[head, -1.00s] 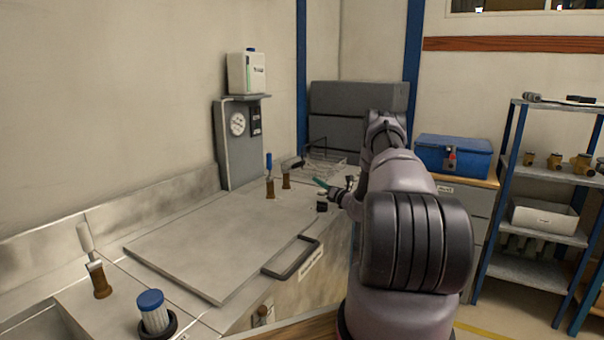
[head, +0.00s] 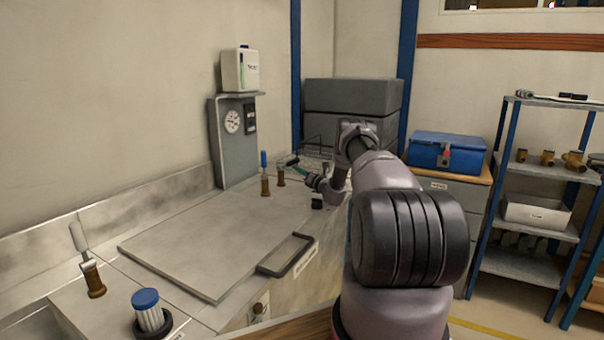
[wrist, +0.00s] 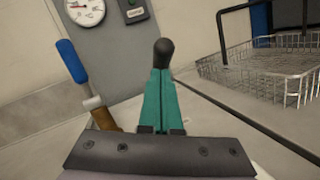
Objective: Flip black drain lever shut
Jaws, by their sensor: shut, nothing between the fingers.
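The black drain lever shows in the wrist view as a rounded black grip (wrist: 163,51) just beyond my fingertips. Its lower part and its valve body are hidden there by my fingers. In the head view, its brass valve body (head: 280,179) stands at the far end of the bench, right of the blue-handled valve. My gripper (wrist: 162,74) has teal fingers, shut together and empty, pointing at the black grip. In the head view my gripper (head: 294,165) is close beside the lever. I cannot tell whether they touch.
A blue-handled lever (wrist: 71,60) on a brass valve stands close on the left. A wire basket (wrist: 265,68) is to the right. A grey gauge panel (head: 236,140) rises behind. A flat plate (head: 205,240) with a dark handle covers the nearer bench.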

